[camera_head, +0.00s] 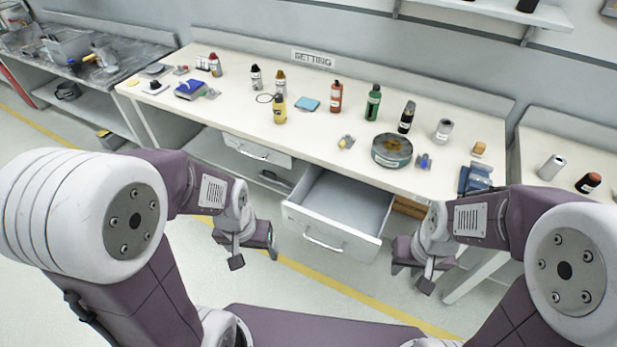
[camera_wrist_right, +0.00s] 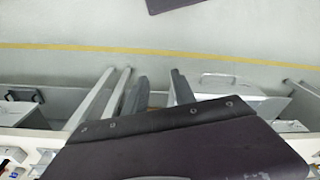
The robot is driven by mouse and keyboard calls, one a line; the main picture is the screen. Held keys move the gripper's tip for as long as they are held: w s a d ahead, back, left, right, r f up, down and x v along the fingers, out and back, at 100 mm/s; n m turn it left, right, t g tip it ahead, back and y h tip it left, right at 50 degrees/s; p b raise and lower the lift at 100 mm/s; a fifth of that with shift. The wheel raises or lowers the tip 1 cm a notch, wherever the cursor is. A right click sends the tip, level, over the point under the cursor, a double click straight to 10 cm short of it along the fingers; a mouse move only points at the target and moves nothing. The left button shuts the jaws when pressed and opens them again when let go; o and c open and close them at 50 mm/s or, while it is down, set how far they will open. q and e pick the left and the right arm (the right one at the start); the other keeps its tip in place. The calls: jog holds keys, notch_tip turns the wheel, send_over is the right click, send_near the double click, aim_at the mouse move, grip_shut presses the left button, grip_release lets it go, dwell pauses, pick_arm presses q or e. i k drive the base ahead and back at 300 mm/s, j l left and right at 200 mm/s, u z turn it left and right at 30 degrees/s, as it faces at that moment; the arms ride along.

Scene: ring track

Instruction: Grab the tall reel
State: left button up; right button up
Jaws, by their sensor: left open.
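No object is clearly marked as the tall reel. A grey-white upright cylinder (camera_head: 444,130) stands at the right of the long bench, and a similar pale cylinder (camera_head: 551,167) stands on the separate right bench. Either may be the tall reel; I cannot tell. A short tan spool-like piece (camera_head: 478,149) is also near the bench's right end. My left gripper (camera_head: 252,252) is open and empty, in front of the bench and left of the open drawer. My right gripper (camera_head: 414,268) looks open and empty, right of the drawer. Both are below the bench top, away from the cylinders.
The long bench (camera_head: 240,102) holds several bottles, a round tin (camera_head: 392,150) and a blue item (camera_head: 475,178) near its front edge. A white drawer (camera_head: 338,222) stands pulled out between my grippers. The floor in front is clear, with a yellow line.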

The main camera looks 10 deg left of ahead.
aim_at(280, 111)
jog(key=i+j+z, duration=0.1)
jog(key=j, duration=0.25)
jog(key=i+j+z, duration=0.1)
jog(key=i+j, duration=0.2)
jog(key=i+j+z, duration=0.1)
jog(key=j, duration=0.3)
jog(key=i+j, duration=0.25)
jog(key=i+j+z, duration=0.15)
jog(key=j, duration=0.35)
jog(key=i+j+z, duration=0.1)
jog(key=j, duration=0.25)
jog(key=i+j+z, duration=0.1)
jog(key=j, duration=0.3)
jog(key=i, duration=0.1)
